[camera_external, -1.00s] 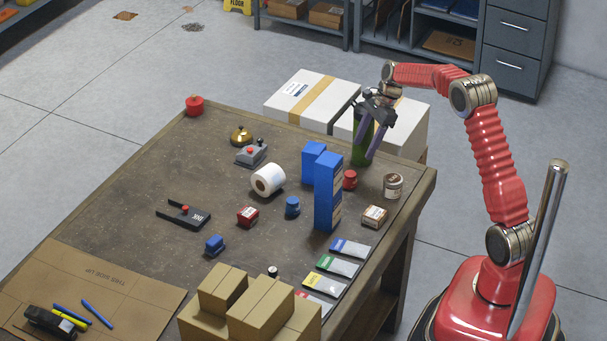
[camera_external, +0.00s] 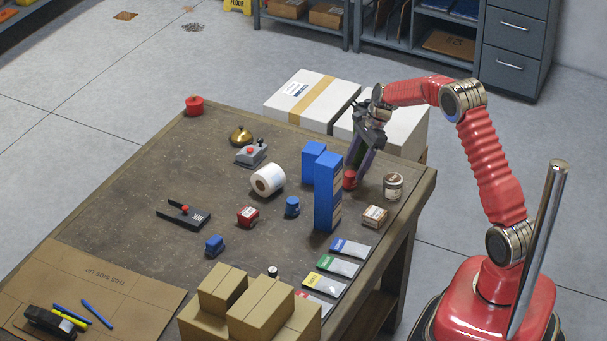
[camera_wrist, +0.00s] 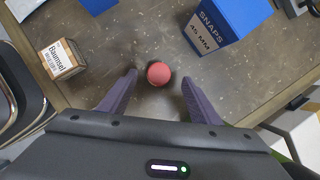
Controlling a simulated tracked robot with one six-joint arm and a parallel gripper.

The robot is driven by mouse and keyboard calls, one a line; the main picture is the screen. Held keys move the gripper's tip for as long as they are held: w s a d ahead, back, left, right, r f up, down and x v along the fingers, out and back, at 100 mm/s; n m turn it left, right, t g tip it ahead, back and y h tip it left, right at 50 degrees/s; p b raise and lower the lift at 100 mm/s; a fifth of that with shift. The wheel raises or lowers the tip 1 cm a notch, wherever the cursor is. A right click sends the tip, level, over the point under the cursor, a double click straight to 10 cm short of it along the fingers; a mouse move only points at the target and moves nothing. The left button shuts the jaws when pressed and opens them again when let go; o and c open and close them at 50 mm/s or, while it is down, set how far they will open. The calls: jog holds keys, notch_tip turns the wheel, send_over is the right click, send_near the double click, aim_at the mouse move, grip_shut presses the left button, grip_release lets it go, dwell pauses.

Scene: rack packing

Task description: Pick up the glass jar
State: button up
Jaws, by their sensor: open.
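The glass jar (camera_external: 392,186) stands upright near the right corner of the table. It has a pale label and dark contents. My gripper (camera_external: 353,177) is pointing down, left of the jar and apart from it. Its jaws are open. In the wrist view, a round red object (camera_wrist: 158,74) lies in line with the gap between my two fingertips (camera_wrist: 158,86), and nothing is visibly held. I cannot make out the jar in the wrist view.
Blue boxes (camera_external: 327,192) stand just left of my gripper. A small labelled carton (camera_external: 374,216) is in front of the jar and also shows in the wrist view (camera_wrist: 62,59). White cartons (camera_external: 312,95) stand behind the table. A green item is mostly hidden by my gripper.

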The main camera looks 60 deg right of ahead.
aim_at(352, 173)
jog(key=x, duration=0.5)
jog(key=shift+a, duration=0.1)
dwell(0.4)
jog(key=c, duration=1.2)
